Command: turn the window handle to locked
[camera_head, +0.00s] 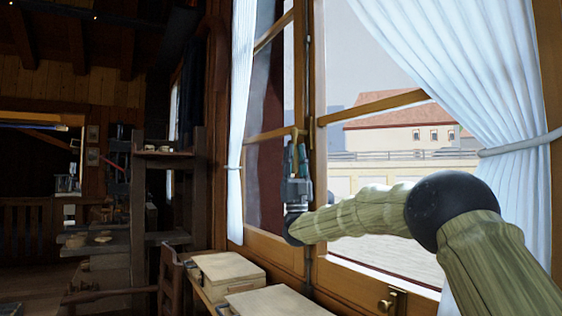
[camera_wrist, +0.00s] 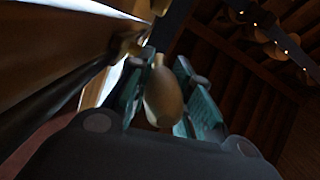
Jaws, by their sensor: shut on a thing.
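The window handle (camera_wrist: 163,97) is a rounded, brass-coloured grip in the wrist view, lying between the two teal finger pads. In the head view only its upper part (camera_head: 298,133) shows, on the middle post of the wooden window, above my fingers. My gripper (camera_head: 297,158) points up along the post and is shut on the handle; it also shows in the wrist view (camera_wrist: 165,95), with a finger on each side of the grip. The fingers hide part of the handle in the head view.
White curtains hang left (camera_head: 240,80) and right (camera_head: 490,75) of the window. Two pale wooden boxes (camera_head: 228,272) (camera_head: 277,301) stand below it. A brass fitting (camera_head: 386,302) sits low on the frame at right. A wooden shelf (camera_head: 168,155) stands further left.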

